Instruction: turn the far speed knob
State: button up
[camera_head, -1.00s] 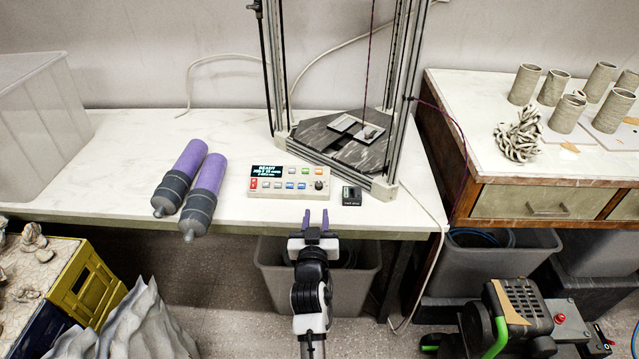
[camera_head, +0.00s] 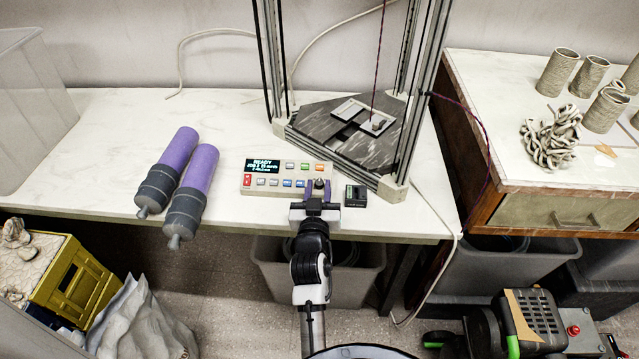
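The control panel (camera_head: 275,167) is a beige box with a lit display and coloured buttons, lying on the white table. A small dark knob (camera_head: 319,184) sits at its right front corner; it is the only knob I can make out on the panel. My gripper (camera_head: 318,187) points away from me at the panel's front edge, its two purple fingers apart. The knob shows between the fingertips, one to each side. I cannot tell whether the fingers touch it or how high they are above it. The knob's front side is partly hidden by the gripper.
A small dark box (camera_head: 356,195) stands just right of my gripper. The printer frame (camera_head: 385,188) rises behind it. Two purple-and-grey cylinders (camera_head: 192,190) lie to the left. A grey bin (camera_head: 345,275) is below the table edge. The table between cylinders and panel is clear.

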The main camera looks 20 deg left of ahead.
jog(key=shift+s, duration=0.1)
grip_shut()
jog(key=b, duration=0.1)
jog(key=h+b, duration=0.1)
jog(key=b, duration=0.1)
jog(key=shift+a+f+m, duration=0.2)
jog(key=shift+f+m, duration=0.1)
jog(key=shift+m, duration=0.1)
jog(key=m+h+b, duration=0.1)
jog(key=b, duration=0.2)
jog(key=shift+a+r+m+h+b, duration=0.1)
jog(key=shift+a+m+h+b, duration=0.15)
jog(key=shift+m+h+b, duration=0.7)
jog(key=shift+a+r+m+h+b, duration=0.15)
jog(key=shift+m+h+b, duration=0.5)
jog(key=shift+m+h, duration=0.75)
jog(key=shift+n+h, duration=0.25)
grip_release()
jog(key=shift+r, duration=0.1)
